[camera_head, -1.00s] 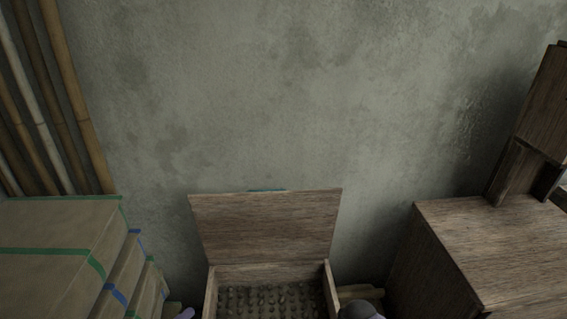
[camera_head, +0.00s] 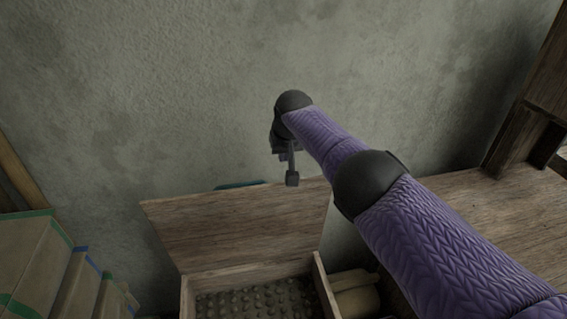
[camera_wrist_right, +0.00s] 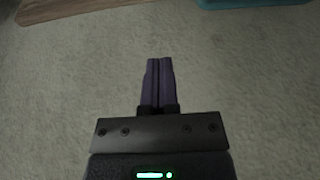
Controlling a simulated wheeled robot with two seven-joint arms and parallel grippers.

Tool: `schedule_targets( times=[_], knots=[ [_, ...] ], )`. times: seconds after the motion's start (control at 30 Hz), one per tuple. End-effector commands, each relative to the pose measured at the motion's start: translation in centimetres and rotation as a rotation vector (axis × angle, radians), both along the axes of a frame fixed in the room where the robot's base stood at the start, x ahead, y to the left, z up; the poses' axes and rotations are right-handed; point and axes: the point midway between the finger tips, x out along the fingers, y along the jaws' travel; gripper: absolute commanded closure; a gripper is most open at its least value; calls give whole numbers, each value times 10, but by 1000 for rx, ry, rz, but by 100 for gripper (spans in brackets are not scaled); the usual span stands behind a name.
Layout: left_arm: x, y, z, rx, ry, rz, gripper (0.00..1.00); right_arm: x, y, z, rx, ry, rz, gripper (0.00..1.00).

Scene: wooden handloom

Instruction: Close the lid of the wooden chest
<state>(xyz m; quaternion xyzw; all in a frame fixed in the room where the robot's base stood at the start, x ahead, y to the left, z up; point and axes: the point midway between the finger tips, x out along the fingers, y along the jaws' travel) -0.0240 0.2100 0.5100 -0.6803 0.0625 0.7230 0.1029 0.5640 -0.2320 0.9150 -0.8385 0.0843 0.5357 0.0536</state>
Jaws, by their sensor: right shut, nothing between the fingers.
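The wooden chest (camera_head: 187,295) stands against the wall at the lower middle of the head view. Its lid (camera_head: 235,228) is open, tilted up and back toward the wall. Rows of small knobs or pegs (camera_head: 255,302) show inside the box. My right arm reaches in from the lower right, and my right gripper (camera_head: 292,179) hangs just above the lid's upper edge, near its right part. In the right wrist view the fingers (camera_wrist_right: 159,80) are together with nothing between them. A wooden edge, probably the lid (camera_wrist_right: 80,8), shows at the top left there. My left gripper is not in view.
A teal object (camera_head: 238,185) shows behind the lid's top edge, and probably also in the wrist view (camera_wrist_right: 250,3). Stacked boxes with green and blue tape (camera_head: 40,260) stand left. A wooden cabinet (camera_head: 500,215) stands right. Tan rolls (camera_head: 355,292) lie between chest and cabinet.

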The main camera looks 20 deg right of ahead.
Motion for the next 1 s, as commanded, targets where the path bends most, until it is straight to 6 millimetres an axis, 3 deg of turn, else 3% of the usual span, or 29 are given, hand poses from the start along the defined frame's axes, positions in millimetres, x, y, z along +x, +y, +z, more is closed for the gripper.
schedule_targets(
  times=[0.03,0.33,0.4,0.57,0.8,1.0],
  knots=[
    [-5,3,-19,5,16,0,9,3,0,-18,0,4,-1,100],
    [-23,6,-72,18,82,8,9,15,-3,-44,1,5,-1,100],
    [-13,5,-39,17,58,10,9,8,-4,-22,-2,-4,-2,100],
    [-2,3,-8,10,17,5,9,-6,0,-22,-1,-3,2,100],
    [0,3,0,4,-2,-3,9,-23,4,-33,-1,-1,1,100],
    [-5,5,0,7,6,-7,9,-25,5,-35,0,0,0,100]
  ],
)
